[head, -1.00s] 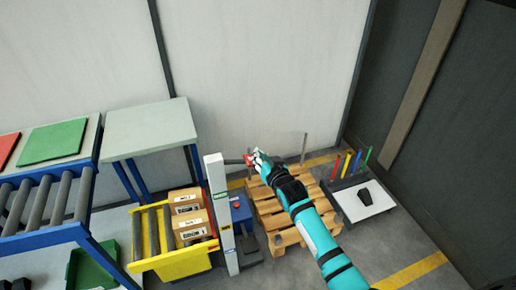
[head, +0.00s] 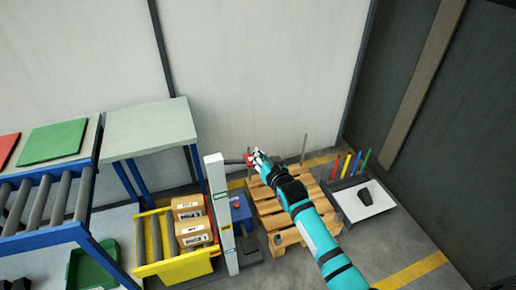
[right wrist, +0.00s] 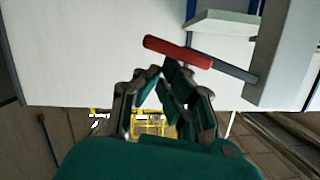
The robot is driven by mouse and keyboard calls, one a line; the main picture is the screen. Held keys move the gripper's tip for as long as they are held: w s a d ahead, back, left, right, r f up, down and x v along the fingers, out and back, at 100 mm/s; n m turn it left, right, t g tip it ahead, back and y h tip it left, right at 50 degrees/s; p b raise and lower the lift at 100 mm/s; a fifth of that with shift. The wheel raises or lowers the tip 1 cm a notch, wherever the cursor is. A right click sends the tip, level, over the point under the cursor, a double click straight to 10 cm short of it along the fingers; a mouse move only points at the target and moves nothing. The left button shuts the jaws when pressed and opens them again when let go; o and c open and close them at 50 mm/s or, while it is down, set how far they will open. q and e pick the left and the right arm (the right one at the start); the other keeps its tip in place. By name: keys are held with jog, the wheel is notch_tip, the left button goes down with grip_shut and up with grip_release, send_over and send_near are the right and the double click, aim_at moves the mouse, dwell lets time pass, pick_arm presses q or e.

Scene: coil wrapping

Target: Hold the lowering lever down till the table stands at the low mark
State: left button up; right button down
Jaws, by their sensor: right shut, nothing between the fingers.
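The yellow lift table (head: 172,268) stands left of the pale post (head: 217,180), with rollers and two cartons (head: 193,232) on it. The post carries a green label (head: 220,195) and a yellow one (head: 226,228); I cannot read which is the low mark. A dark lever with a red grip (head: 248,160) sticks out right from the post. My right gripper (head: 257,158) is shut and empty at this red grip, which also shows in the right wrist view (right wrist: 178,52). Its fingertips overlap the grip's edge there; contact is hard to tell. My left gripper is not in view.
A wooden pallet (head: 266,210) lies under my right arm. A pale side table (head: 150,128) and a roller conveyor (head: 45,207) are at left. A green bin (head: 92,268) sits lower left.

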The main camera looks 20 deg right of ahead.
jog(key=shift+f, duration=0.15)
dwell(0.5)
jog(key=r+p, duration=0.3)
jog(key=d+r+p, duration=0.1)
jog(key=r, duration=0.1)
jog(key=shift+w, duration=0.15)
jog(key=f+b+v, duration=0.1)
jog(key=v, duration=0.9)
jog(key=shift+b, duration=0.4)
jog(key=shift+d, duration=0.1)
